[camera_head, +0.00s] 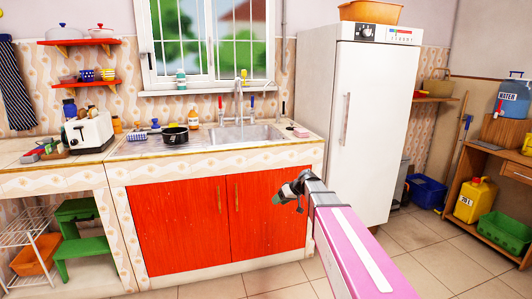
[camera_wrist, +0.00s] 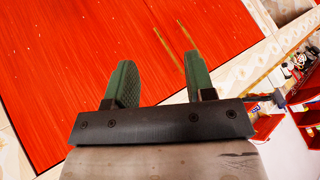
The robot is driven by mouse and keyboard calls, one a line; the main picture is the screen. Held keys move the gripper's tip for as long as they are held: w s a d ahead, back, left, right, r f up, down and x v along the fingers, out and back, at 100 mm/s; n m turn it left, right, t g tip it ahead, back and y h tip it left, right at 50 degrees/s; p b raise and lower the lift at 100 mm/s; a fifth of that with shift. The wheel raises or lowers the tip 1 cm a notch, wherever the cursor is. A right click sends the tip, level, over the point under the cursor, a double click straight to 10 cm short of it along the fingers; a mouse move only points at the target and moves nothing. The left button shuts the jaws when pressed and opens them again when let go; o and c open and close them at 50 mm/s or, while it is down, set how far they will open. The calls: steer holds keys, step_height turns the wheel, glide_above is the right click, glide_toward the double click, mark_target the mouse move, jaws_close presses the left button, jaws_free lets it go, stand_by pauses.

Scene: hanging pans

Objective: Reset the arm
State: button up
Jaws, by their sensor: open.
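The red cabinet front (camera_wrist: 110,45) lies beyond the fingertips.
A counter with a sink (camera_head: 245,133) and a black pan (camera_head: 175,136) is above the cabinet. A white fridge (camera_head: 375,120) stands at the right. A green step stool (camera_head: 78,235) is at the lower left. Tiled floor (camera_head: 420,235) is clear before the fridge.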

steer(key=s+d+f+m+g+h, duration=0.1)
steer(key=s+d+f, duration=0.3)
steer(key=s, duration=0.4)
steer(key=s+d+f+m+g+h, duration=0.1)
steer(key=s+d+f+m+h, duration=0.2)
steer(key=s, duration=0.5)
steer(key=s+d+f+m+h, duration=0.3)
steer(key=s+d+f+h, duration=0.1)
steer(key=s, duration=0.5)
steer(key=shift+d+f+g, duration=0.4)
steer(key=shift+d+f, duration=0.25)
steer(key=shift+d, duration=0.1)
steer(key=shift+c, duration=1.2)
steer(key=shift+a, duration=0.1)
